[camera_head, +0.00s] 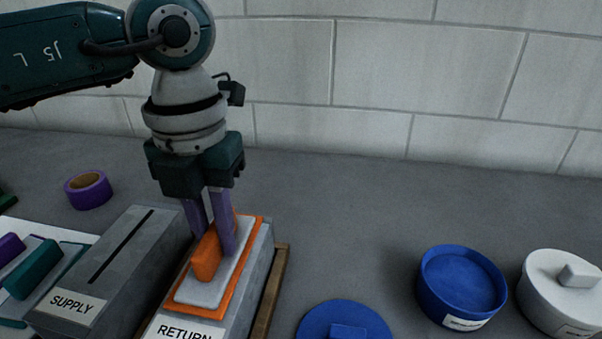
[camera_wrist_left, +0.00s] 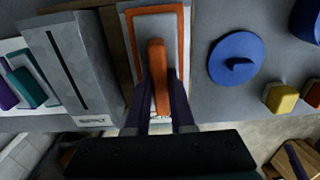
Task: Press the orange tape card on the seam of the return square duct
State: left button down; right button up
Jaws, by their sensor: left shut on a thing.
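The orange tape card (camera_head: 183,308) lies flat on top of the grey return duct (camera_head: 256,275), which carries a RETURN label. A pale plate with an orange grip block (camera_head: 205,258) sits on the card, and the card's orange edge shows around it. The duct's seam is hidden under the card. My left gripper (camera_head: 212,245) points down, with its purple fingers shut on the orange grip block. In the left wrist view the orange grip block (camera_wrist_left: 157,75) lies between the fingers, inside the orange border of the card (camera_wrist_left: 184,40). My right gripper is not in view.
The grey supply duct (camera_head: 105,275) with a dark slot stands close on the left. A teal block (camera_head: 33,270) and purple tape roll (camera_head: 88,189) lie further left. A blue lid (camera_head: 345,322), blue tub (camera_head: 461,285) and white lidded tub (camera_head: 560,295) stand right. Bare bench lies between.

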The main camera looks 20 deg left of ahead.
aim_at(213, 229)
pick_arm(q)
jog(key=shift+f, duration=0.4)
dwell(1.0)
notch_tip(213, 229, up, 8)
jog(key=p, duration=0.6)
jog(key=shift+r, duration=0.15)
dwell(0.6)
